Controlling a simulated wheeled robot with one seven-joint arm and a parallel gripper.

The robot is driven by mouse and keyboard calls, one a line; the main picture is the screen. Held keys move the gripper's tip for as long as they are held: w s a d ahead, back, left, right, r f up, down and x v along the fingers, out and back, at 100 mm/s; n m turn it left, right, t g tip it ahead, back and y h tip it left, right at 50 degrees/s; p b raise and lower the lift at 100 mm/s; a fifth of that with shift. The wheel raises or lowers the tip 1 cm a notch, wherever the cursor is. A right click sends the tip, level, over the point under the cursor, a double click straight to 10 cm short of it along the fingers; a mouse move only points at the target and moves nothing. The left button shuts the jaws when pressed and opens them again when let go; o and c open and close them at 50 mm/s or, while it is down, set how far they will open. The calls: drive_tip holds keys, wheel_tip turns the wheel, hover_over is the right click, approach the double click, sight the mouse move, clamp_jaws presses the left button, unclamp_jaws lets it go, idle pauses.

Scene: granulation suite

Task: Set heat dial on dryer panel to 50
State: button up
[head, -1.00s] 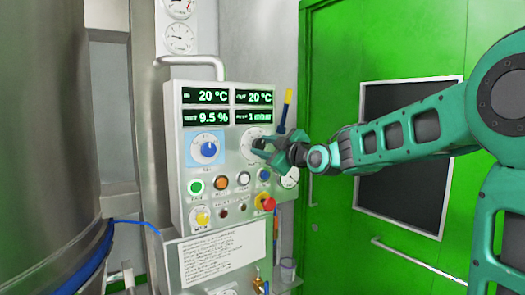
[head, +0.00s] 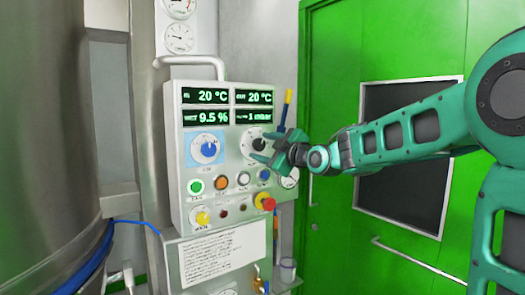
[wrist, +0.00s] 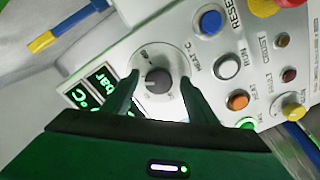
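The heat dial is a dark round knob (head: 258,143) on a pale scale disc at the right of the dryer panel (head: 228,160). In the wrist view the knob (wrist: 158,80) sits between my fingers, with "HEAT °C" printed beside its disc. My gripper (head: 266,147) is open in front of the dial, one finger on each side; in the wrist view (wrist: 160,82) both fingers stand clear of the knob. The scale figures and pointer setting are too small to read surely. The panel displays (head: 206,96) show 20 °C twice, 9.5 % and 1 mbar.
A blue knob (head: 208,149) is left of the dial. Green, orange, white and blue buttons (head: 264,174), a red emergency knob (head: 265,202) and a yellow knob (head: 201,217) lie below. A yellow-blue handle (head: 286,107) stands behind the panel. A green door (head: 330,205) is to the right.

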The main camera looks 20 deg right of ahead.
drive_tip(key=shift+s, duration=0.15)
drive_tip(key=v, duration=1)
drive_tip(key=shift+s, duration=0.2)
drive_tip(key=shift+d, duration=0.1)
drive_tip(key=s+d+f+m+g+h, duration=0.25)
drive_tip(key=s+d+f, duration=0.2)
drive_tip(key=f, duration=0.25)
drive_tip(key=s+d+f+m+g+h, duration=0.1)
drive_tip(key=s+d+f+m+g, duration=0.3)
drive_tip(key=f, duration=0.3)
drive_tip(key=s+d+f+m+g+h, duration=0.2)
drive_tip(key=s+f+m, duration=0.1)
drive_tip(key=s+f, duration=0.3)
drive_tip(key=s+d+f+m+g, duration=0.1)
drive_tip(key=s+f+m+g, duration=0.3)
drive_tip(key=s, duration=0.8)
drive_tip(key=s+d+f+m+g, duration=0.2)
drive_tip(key=s+f+m+g, duration=0.3)
drive_tip(key=s, duration=0.7)
wheel_tip(320, 180, down, 3)
drive_tip(key=shift+s+d+r+m, duration=0.15)
drive_tip(key=shift+s+m, duration=0.1)
drive_tip(key=shift+m, duration=0.6)
